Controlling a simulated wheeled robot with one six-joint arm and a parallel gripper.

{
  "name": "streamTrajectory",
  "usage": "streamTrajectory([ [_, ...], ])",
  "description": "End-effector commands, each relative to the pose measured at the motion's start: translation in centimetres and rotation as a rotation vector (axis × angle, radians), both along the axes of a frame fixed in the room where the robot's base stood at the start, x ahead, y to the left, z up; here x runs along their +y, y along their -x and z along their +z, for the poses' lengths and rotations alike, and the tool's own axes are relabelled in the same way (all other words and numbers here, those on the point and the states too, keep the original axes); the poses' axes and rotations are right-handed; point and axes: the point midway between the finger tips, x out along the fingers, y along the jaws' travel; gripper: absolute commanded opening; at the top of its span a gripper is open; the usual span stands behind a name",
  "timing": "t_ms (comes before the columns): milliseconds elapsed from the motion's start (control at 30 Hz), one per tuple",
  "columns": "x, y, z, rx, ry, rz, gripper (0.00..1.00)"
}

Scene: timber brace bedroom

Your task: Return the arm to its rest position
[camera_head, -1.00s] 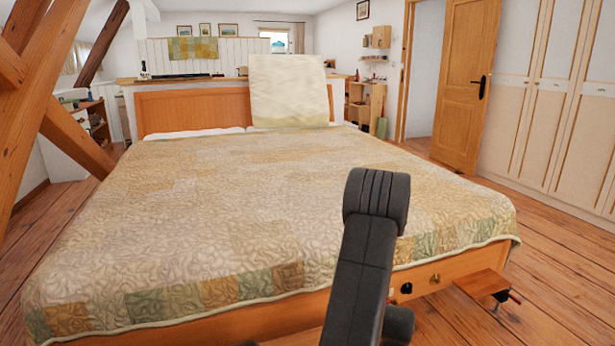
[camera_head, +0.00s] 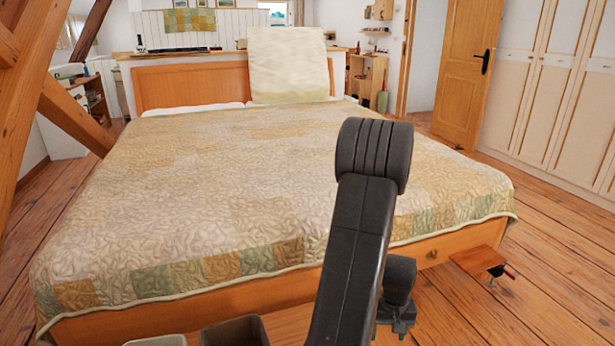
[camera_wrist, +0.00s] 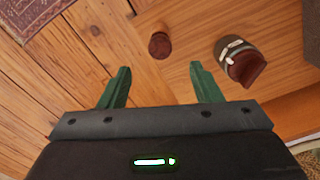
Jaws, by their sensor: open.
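My arm (camera_head: 360,230) rises in front of the bed in the head view, its elbow over the quilt. My gripper (camera_wrist: 160,88) shows in the wrist view with two green fingers spread wide. Nothing is between the fingers. A dark brown round piece (camera_wrist: 159,45) lies beyond the fingertips, near the middle. A dark rounded object with a pale band and a reddish face (camera_wrist: 240,62) is to its right, apart from the fingers.
The quilted bed (camera_head: 220,200) fills the middle. A small wooden ledge (camera_head: 477,260) juts out at its front right corner. Grey open-topped bins (camera_head: 235,332) show at the bottom edge. A timber brace (camera_head: 30,90) stands left. Plank floor (camera_head: 555,270) is clear at right.

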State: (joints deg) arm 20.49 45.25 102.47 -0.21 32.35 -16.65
Motion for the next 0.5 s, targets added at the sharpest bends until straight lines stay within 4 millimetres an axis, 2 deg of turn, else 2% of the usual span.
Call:
streamTrajectory([
  [33, 0.0, 0.1, -1.4, 0.002, -0.001, 0.0, 0.58],
  [400, 0.0, 0.1, -8.9, 0.002, 0.0, 0.0, 0.58],
  [467, 0.0, 0.1, -10.1, 0.002, -0.001, 0.0, 0.58],
  [500, 0.0, 0.0, -9.2, -0.002, 0.001, 0.0, 0.58],
])
